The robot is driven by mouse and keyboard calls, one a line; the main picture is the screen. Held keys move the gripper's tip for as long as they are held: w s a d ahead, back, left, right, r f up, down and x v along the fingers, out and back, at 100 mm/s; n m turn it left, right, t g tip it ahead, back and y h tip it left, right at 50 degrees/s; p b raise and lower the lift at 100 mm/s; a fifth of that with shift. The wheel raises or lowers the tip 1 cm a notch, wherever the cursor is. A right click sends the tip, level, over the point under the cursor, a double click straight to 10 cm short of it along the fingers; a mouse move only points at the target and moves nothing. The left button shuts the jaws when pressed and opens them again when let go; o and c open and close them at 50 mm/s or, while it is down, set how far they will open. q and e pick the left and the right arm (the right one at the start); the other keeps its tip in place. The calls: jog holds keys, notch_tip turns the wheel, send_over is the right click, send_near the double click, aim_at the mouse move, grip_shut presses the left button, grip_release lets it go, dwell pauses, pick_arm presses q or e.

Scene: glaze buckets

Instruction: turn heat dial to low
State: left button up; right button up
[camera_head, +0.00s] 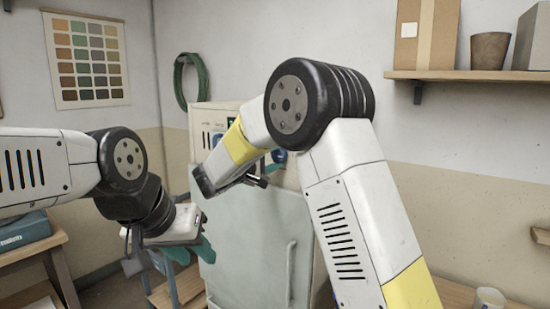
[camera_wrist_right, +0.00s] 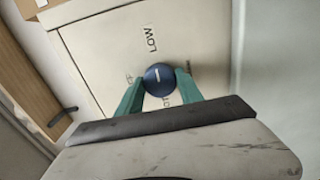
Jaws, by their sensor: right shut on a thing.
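The heat dial (camera_wrist_right: 158,74) is a round blue knob with a short white mark on a cream panel (camera_wrist_right: 100,60) in the right wrist view. The mark runs roughly up and down in that picture, and the word LOW stands above the knob. Other lettering beside and below it is partly covered. My right gripper (camera_wrist_right: 159,82) has its teal fingers on both sides of the knob, shut on it. In the head view my right arm hides most of that gripper. My left gripper (camera_head: 183,254) is lower, with teal fingers apart and nothing seen between them.
The panel tops a pale grey-green cabinet (camera_head: 255,245) with a vertical door handle (camera_head: 291,270). A wooden shelf (camera_head: 475,76) with a box and pot is at the upper right. A green hose coil (camera_head: 191,82) hangs behind. A wooden table (camera_head: 35,250) stands at the left.

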jog(key=o, duration=1.4)
jog(key=v, duration=0.8)
